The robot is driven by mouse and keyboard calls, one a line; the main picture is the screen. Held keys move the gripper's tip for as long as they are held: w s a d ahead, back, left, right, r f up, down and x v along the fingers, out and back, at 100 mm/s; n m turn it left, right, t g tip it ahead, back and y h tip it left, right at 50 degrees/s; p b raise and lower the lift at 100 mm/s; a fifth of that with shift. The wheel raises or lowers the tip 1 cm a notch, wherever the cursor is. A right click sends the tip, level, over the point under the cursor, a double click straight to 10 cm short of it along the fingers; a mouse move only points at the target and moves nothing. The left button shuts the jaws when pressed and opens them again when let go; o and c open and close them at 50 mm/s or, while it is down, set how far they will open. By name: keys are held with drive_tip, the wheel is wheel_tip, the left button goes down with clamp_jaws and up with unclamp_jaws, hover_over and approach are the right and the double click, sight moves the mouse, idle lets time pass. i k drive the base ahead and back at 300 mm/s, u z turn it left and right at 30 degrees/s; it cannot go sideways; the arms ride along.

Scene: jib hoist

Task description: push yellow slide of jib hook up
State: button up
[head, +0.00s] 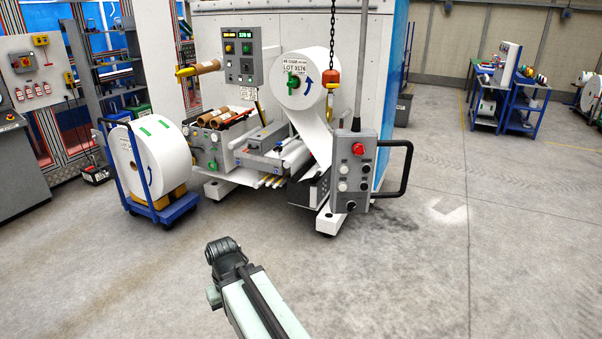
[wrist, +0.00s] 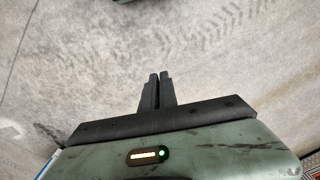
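The jib hook block (head: 333,78) is orange-red and hangs on a dark chain (head: 333,32) in front of the white paper roll on the machine. Small yellow parts (head: 329,103) show just below the block; the slide is too small to make out clearly. The hook is not in the wrist view. My gripper (wrist: 157,91) has its two dark fingers close together, shut and empty, over bare floor. In the head view my arm is low in the front middle, well apart from and below the hook.
A grey control pendant (head: 352,175) with a red button and a black handle (head: 405,175) stands right of the hook. The machine (head: 270,150) is behind. A blue cart (head: 165,212) carries a white roll at left. The floor (head: 450,270) at front and right is clear.

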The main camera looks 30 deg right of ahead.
sight(332, 85)
drive_tip(key=z, duration=0.05)
drive_tip(key=i, duration=2.2)
drive_tip(key=z, duration=0.05)
